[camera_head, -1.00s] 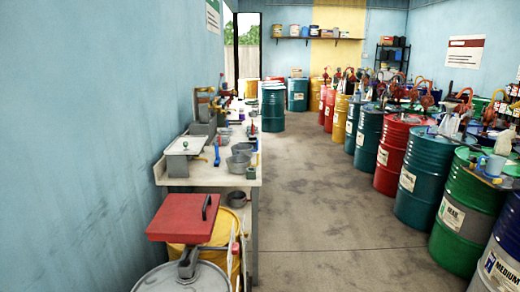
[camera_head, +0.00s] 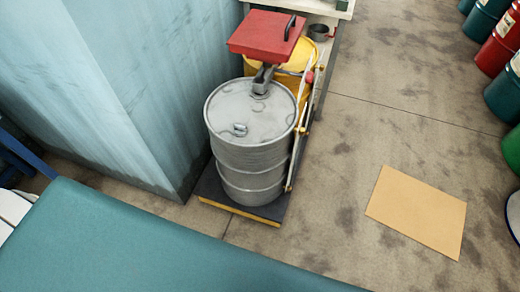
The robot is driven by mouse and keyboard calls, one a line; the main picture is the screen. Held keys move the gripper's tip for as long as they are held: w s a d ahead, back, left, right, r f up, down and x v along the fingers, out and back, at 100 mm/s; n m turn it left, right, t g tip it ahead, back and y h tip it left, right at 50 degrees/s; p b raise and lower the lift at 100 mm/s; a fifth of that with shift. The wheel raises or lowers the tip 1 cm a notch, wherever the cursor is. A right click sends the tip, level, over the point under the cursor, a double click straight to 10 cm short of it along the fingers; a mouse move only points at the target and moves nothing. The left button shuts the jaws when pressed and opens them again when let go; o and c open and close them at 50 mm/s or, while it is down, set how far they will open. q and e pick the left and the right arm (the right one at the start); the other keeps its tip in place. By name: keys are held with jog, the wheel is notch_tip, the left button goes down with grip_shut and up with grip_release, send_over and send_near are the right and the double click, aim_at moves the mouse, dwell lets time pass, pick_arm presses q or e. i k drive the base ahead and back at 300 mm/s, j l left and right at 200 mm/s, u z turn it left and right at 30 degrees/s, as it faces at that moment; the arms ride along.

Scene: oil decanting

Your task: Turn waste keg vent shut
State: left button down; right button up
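A grey metal keg (camera_head: 252,155) stands upright on a low dark platform with a yellow edge. On its lid, toward the front left, is a small metal fitting (camera_head: 239,130), which may be the vent; its setting is too small to tell. A grey metal piece (camera_head: 263,80) sits at the back of the lid, by the red square lid (camera_head: 268,34). Neither of my grippers is in view.
A yellow drum (camera_head: 300,53) stands right behind the keg, beside the workbench (camera_head: 326,10). The blue wall (camera_head: 140,80) is close on the left. A tan sheet (camera_head: 417,211) lies on the open floor to the right. Several drums (camera_head: 500,45) line the right edge. A teal surface (camera_head: 120,245) fills the lower left.

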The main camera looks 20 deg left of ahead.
aim_at(240, 128)
jog(key=j+u, duration=0.1)
jog(key=u, duration=0.35)
jog(key=j+u, duration=0.15)
jog(key=u, duration=0.35)
